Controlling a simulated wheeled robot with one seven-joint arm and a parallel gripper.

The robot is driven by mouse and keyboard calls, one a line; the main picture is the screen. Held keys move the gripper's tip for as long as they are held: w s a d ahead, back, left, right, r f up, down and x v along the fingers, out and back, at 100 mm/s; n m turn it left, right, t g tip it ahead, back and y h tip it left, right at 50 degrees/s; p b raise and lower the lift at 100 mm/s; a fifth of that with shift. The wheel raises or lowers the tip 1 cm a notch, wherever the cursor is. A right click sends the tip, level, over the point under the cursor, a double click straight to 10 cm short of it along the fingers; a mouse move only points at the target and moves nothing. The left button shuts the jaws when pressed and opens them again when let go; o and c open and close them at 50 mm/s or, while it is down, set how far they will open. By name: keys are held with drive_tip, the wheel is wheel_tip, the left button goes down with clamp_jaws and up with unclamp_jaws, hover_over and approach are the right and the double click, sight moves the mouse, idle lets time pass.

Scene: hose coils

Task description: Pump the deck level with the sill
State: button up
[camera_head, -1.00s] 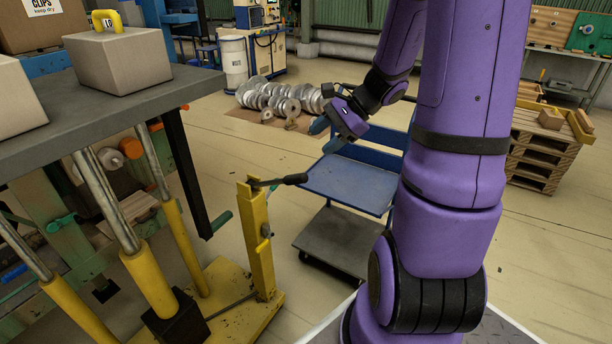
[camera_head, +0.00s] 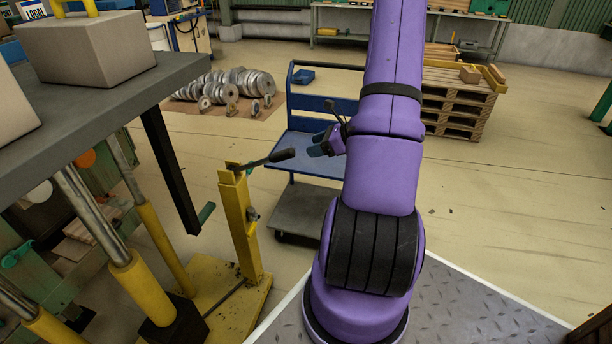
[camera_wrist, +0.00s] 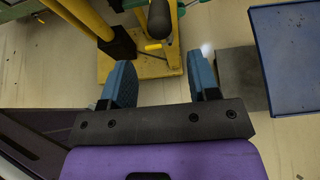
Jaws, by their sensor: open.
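The grey deck (camera_head: 85,112) stands at the left on yellow and steel columns, with boxes on top. Beside it rises a yellow pump post (camera_head: 241,225). Its dark pump handle (camera_head: 281,156) sticks out to the right, tilted slightly up. My gripper (camera_head: 318,146) is open and empty just right of the handle's end. In the wrist view my gripper (camera_wrist: 161,82) shows two blue fingers apart. The handle's dark grip (camera_wrist: 159,20) appears ahead of the gap between them, not clasped. I cannot pick out the sill.
A blue cart (camera_head: 311,160) with a grey lower shelf stands just behind my gripper. Metal coils (camera_head: 235,88) lie on a mat farther back. A pallet stack (camera_head: 455,105) stands at the back right. The floor at right is mostly clear.

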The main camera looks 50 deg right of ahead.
sight(294, 152)
drive_tip(key=shift+x, duration=4.05)
drive_tip(key=shift+c, duration=0.4)
drive_tip(key=c, duration=0.7)
drive_tip(key=s+f, duration=0.1)
drive_tip(key=f, duration=0.3)
drive_tip(key=s+f, duration=0.1)
drive_tip(key=f, duration=0.3)
drive_tip(key=s+d+f, duration=0.1)
drive_tip(key=f, duration=0.3)
drive_tip(key=shift+d+f, duration=0.1)
drive_tip(key=shift+f, duration=0.15)
